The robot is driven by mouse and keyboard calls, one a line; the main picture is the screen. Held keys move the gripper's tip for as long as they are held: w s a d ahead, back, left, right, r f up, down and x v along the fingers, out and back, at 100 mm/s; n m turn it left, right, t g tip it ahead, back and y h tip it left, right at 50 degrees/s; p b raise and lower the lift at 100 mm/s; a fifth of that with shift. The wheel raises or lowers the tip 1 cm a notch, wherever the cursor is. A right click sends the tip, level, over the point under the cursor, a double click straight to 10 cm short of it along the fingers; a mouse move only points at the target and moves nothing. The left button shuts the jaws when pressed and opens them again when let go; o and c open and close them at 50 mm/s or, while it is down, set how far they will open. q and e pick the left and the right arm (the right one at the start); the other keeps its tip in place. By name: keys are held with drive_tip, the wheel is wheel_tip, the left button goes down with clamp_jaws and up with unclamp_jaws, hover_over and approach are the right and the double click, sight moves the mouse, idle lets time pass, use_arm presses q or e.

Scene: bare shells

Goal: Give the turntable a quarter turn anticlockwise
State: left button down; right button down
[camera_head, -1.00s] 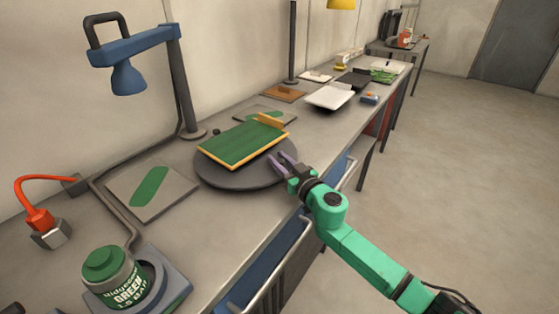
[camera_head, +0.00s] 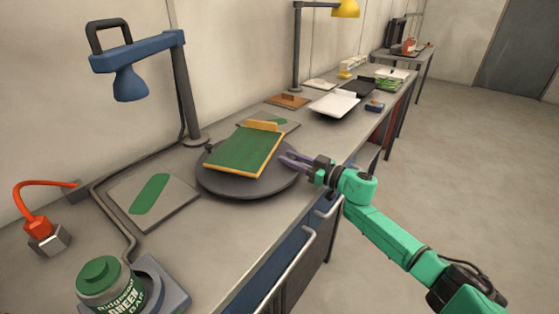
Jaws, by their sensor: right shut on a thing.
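The turntable (camera_head: 225,187) is a dark grey round disc on the bench. My right gripper (camera_head: 287,160) reaches in from the right with purple fingers. It is shut on the turntable's right rim. The fingers hide a small part of that rim. My left gripper is not in view.
A blue lamp (camera_head: 130,82) on a dark post stands behind the turntable. A grey plate with a green mark (camera_head: 175,210) lies left of it. A green can (camera_head: 105,280) stands at the near left. A white tray (camera_head: 334,104) lies farther along the bench.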

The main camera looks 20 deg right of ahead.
drive_tip(key=shift+d+f, duration=0.1)
drive_tip(key=shift+f, duration=0.1)
drive_tip(key=c, duration=0.8)
unclamp_jaws()
drive_tip(key=shift+o, duration=0.9)
drive_tip(key=shift+s+d, duration=0.15)
drive_tip(key=shift+d, duration=0.15)
drive_tip(key=shift+r, duration=0.1)
drive_tip(key=shift+a, duration=0.1)
drive_tip(key=shift+s, duration=0.1)
